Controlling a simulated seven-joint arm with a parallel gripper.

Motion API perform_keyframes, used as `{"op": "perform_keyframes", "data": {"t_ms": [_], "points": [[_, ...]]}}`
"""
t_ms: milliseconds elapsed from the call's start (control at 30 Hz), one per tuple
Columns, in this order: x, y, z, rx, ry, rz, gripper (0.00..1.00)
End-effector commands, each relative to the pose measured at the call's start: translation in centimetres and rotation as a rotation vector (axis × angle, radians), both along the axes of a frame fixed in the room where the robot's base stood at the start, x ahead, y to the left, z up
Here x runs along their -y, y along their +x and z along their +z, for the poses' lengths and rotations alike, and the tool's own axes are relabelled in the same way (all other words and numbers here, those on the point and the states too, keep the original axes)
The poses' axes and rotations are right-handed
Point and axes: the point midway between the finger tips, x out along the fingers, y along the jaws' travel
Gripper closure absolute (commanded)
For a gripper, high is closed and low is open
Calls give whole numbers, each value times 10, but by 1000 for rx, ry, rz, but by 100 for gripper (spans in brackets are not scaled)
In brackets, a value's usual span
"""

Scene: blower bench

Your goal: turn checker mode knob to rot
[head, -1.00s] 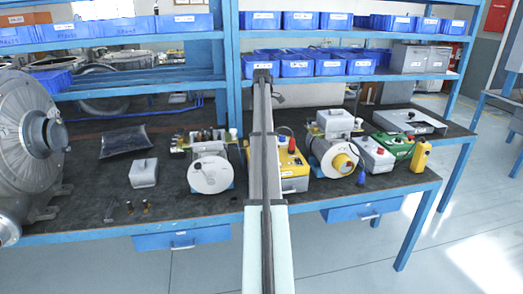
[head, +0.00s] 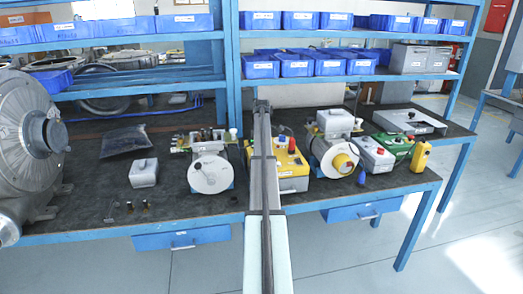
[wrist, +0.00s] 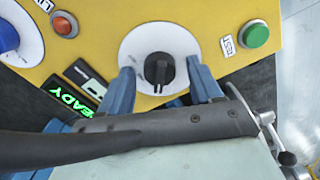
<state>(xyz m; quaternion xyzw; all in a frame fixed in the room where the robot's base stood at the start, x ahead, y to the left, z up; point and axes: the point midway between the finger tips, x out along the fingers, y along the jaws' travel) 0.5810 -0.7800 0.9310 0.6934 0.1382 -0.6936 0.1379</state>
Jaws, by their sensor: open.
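The checker is a yellow box (head: 293,165) on the bench in the head view, partly hidden by my arm. In the wrist view its yellow panel (wrist: 103,30) fills the top. The dial lettering is too small to read. My gripper (wrist: 160,66) is open, its blue fingers apart on the left and right of the knob. I cannot tell whether either finger touches it. The gripper is hidden in the head view.
A green button (wrist: 254,34) beside a TEST label is right of the knob. An orange-red lamp (wrist: 64,25) is at left, near a display reading READY (wrist: 75,103). Blowers (head: 210,173) (head: 333,157) stand on both sides of the checker.

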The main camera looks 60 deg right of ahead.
Motion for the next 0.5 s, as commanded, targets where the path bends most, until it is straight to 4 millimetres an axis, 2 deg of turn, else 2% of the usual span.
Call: {"op": "perform_keyframes", "data": {"t_ms": [300, 500], "points": [[0, 0, -2, 0, 0, 0, 36], [0, 0, -1, 0, 0, 0, 55]]}}
